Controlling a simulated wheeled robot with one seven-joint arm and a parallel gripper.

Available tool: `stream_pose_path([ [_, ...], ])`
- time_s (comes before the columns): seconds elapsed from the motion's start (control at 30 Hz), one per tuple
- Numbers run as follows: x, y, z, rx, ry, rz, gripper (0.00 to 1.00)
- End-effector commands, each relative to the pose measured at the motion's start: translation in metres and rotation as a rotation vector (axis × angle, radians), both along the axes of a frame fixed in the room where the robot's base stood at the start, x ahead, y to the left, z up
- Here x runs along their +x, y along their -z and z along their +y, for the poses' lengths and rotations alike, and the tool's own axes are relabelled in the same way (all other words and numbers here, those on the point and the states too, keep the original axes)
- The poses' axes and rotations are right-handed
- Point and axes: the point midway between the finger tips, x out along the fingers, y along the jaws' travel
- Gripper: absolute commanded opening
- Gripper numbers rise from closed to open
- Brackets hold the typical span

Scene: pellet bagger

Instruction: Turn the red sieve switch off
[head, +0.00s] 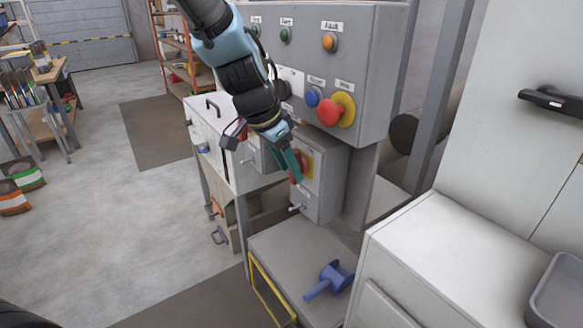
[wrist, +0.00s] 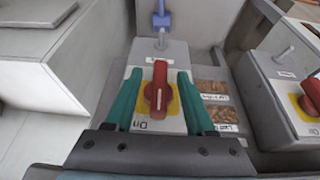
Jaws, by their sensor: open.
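The red sieve switch (wrist: 158,88) is a rotary handle on a yellow plate on a small grey box. In the wrist view the handle points along the box, with a label reading "On" near its lower end. In the head view the switch (head: 303,166) is partly hidden behind my gripper (head: 294,167). In the wrist view my gripper (wrist: 158,100) is open, with one green finger on each side of the red handle. I cannot tell whether the fingers touch it.
A grey control panel (head: 370,60) with a red button (head: 328,112) and several other buttons stands above the switch box. A second red switch (wrist: 312,95) shows at the right of the wrist view. A blue handled part (head: 330,280) lies below. A white cabinet (head: 470,260) stands at right.

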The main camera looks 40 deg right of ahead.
Motion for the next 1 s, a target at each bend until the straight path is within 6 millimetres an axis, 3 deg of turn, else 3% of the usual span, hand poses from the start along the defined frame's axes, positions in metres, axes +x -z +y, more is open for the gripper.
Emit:
stream_pose_path([
  [0.2,0.0,0.017,-0.007,0.0,0.0,0.0,0.55],
  [0.53,0.0,0.019,-0.008,-0.001,0.0,-0.001,0.54],
  [1.0,0.0,0.019,-0.008,-0.001,0.0,-0.001,0.01],
])
